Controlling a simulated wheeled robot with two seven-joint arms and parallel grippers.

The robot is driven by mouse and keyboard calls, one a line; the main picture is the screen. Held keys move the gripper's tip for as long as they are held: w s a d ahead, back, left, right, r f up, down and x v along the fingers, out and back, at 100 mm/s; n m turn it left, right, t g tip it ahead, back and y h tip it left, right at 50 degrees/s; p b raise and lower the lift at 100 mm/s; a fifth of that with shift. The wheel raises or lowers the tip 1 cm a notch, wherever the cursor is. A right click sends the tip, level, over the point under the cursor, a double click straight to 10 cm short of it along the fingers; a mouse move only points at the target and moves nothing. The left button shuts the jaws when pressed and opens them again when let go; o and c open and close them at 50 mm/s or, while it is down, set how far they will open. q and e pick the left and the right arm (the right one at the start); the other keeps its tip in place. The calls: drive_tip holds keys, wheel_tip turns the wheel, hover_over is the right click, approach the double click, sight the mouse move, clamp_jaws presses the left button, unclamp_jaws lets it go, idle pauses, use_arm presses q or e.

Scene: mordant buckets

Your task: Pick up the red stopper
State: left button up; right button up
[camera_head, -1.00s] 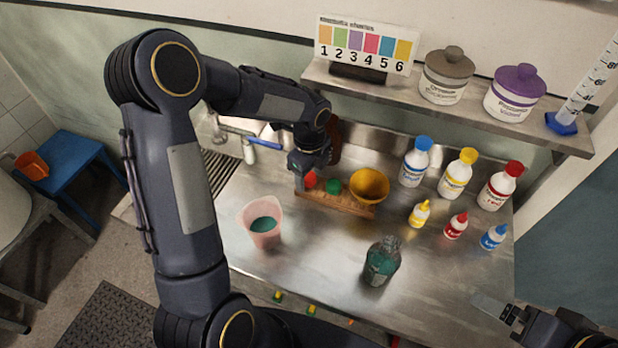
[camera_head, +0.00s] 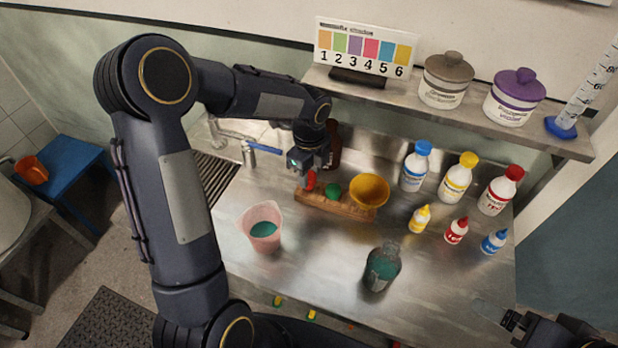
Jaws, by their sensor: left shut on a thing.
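The red stopper (camera_head: 311,182) is at the left end of a wooden rack (camera_head: 345,209) on the steel counter. My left gripper (camera_head: 309,178) reaches down over it from behind and is shut on it. The fingers hide part of the stopper, and I cannot tell whether it is clear of the rack. A green stopper (camera_head: 333,190) and a yellow bowl-shaped funnel (camera_head: 369,189) are on the rack to its right. My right gripper (camera_head: 490,312) is low at the right, over the counter's edge, far from the rack; its opening is unclear.
A pink beaker (camera_head: 262,240) of teal liquid stands front left of the rack, a teal glass bottle (camera_head: 381,268) front right. A brown bottle (camera_head: 333,145) stands close behind my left gripper. Several capped bottles (camera_head: 457,180) stand at the right. A steel shelf (camera_head: 410,99) overhangs the back.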

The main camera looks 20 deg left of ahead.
use_arm(q)
drive_tip(key=s+d+r+b, duration=0.2)
drive_tip(key=s+r+b, duration=0.1)
drive_tip(key=s+r, duration=0.8)
drive_tip(key=s, duration=0.3)
drive_tip(key=shift+d, duration=0.4)
drive_tip(key=shift+w, duration=0.1)
wheel_tip(320, 180, up, 5)
drive_tip(key=p, duration=0.4)
drive_tip(key=shift+f, duration=0.1)
